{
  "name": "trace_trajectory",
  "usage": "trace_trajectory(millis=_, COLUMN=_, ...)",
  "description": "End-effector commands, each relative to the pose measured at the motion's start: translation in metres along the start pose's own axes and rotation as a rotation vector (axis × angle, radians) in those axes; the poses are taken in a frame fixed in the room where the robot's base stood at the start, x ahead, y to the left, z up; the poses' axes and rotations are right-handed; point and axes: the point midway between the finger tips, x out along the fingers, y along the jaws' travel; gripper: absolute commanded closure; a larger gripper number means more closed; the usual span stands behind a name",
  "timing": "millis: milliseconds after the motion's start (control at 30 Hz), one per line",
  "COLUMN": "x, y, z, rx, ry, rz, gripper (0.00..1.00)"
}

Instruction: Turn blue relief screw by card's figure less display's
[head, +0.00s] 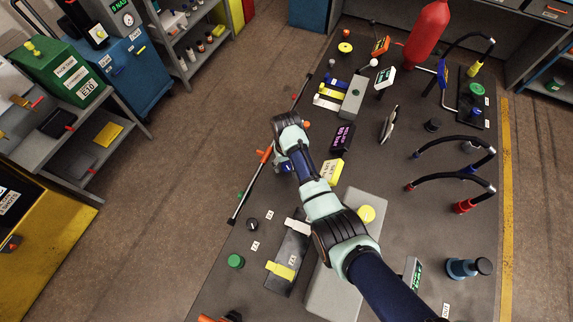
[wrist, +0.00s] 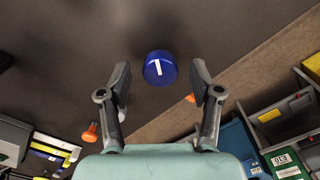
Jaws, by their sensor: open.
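The blue relief screw (wrist: 160,68) is a round blue knob with a white line across its top, in the wrist view. My gripper (wrist: 160,76) is open, with one finger on each side of the knob and a gap to both; whether the fingers reach down to its height I cannot tell. In the head view my arm covers most of that spot. A black display with purple lit text (head: 342,136) stands right of my arm. A yellow card (head: 331,172) with dark print is just below it. The figures on both are too small to read.
An orange-handled lever (head: 265,155) and a thin rod lie left of my wrist. A green-lit display (head: 386,77), black hoses (head: 455,175), a red bottle (head: 427,35) and a grey block (head: 353,97) stand on the dark bench. The floor left of the bench is clear.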

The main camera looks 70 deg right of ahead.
Motion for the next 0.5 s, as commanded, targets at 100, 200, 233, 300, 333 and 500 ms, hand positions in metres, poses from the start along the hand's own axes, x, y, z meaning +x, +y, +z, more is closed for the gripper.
trace_trajectory(millis=100, x=0.0045, y=-0.0001, z=0.0002, rx=0.000, ry=-0.001, rz=0.000, gripper=0.36)
trace_trajectory(millis=200, x=0.0043, y=-0.0002, z=0.0001, rx=0.000, ry=0.000, rz=0.000, gripper=0.36)
trace_trajectory(millis=233, x=0.0042, y=-0.0002, z=0.0001, rx=0.000, ry=0.000, rz=0.000, gripper=0.36)
trace_trajectory(millis=300, x=0.0041, y=-0.0002, z=0.0001, rx=0.000, ry=0.000, rz=0.000, gripper=0.39)
trace_trajectory(millis=333, x=0.0041, y=-0.0002, z=0.0001, rx=0.000, ry=0.000, rz=0.000, gripper=0.44)
trace_trajectory(millis=500, x=0.0040, y=-0.0002, z=0.0001, rx=0.000, ry=0.000, rz=0.000, gripper=0.72)
